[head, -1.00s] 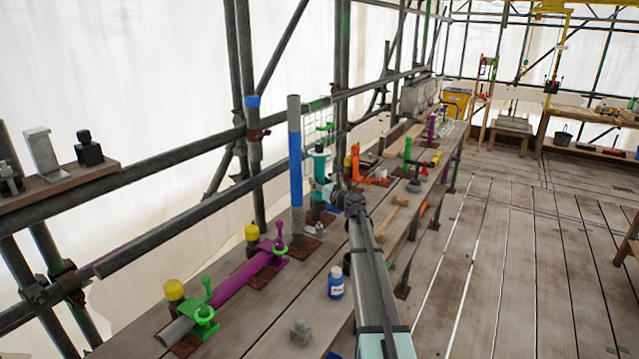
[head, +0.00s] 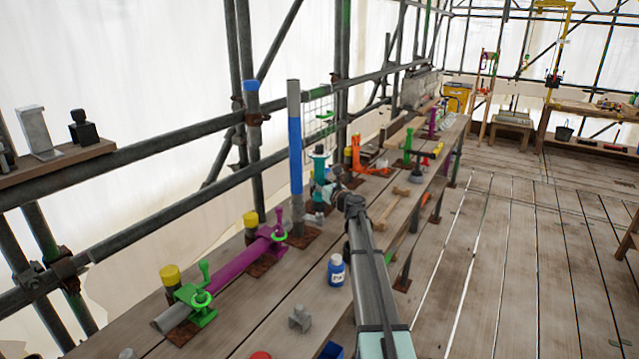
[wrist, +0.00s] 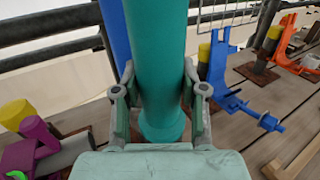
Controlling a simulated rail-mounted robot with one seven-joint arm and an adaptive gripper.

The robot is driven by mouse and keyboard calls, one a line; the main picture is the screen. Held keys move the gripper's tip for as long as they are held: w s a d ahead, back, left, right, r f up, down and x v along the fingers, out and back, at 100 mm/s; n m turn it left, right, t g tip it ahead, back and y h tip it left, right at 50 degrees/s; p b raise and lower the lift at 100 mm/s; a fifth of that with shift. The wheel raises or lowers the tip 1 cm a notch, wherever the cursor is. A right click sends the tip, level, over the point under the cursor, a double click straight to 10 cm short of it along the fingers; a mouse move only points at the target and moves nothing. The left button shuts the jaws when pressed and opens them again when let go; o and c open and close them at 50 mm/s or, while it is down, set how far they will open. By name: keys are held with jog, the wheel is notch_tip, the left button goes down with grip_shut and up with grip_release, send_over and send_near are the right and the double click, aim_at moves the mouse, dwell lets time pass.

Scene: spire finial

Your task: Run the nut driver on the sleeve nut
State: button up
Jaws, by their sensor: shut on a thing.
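My gripper (wrist: 158,100) is shut around a teal upright cylinder, which looks like the nut driver (wrist: 157,45). One finger is on each side of it. It widens toward its lower end in the wrist view. In the head view the teal driver (head: 319,163) stands upright at my gripper, just right of a blue and grey post (head: 295,150). I cannot make out the sleeve nut; the driver's lower end is partly hidden by my gripper.
A purple bar (head: 232,268) with green clamps lies on the bench at front left. A blue bottle (head: 336,270) and a grey block (head: 299,318) stand nearer. A blue bracket (wrist: 222,78) and an orange bracket (wrist: 287,50) stand to the right in the wrist view.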

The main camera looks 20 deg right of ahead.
aim_at(319, 197)
jog(key=shift+f+b, duration=1.7)
jog(key=shift+f, duration=0.75)
jog(key=shift+s+a+f+b, duration=0.1)
jog(key=shift+s+f+b, duration=0.1)
jog(key=shift+f+b, duration=0.3)
grip_shut()
jog(key=shift+w+r+p, duration=0.3)
jog(key=shift+r+p, duration=0.6)
jog(key=shift+s+r+p, duration=0.1)
jog(key=shift+r+p, duration=1.85)
jog(key=shift+r, duration=1.05)
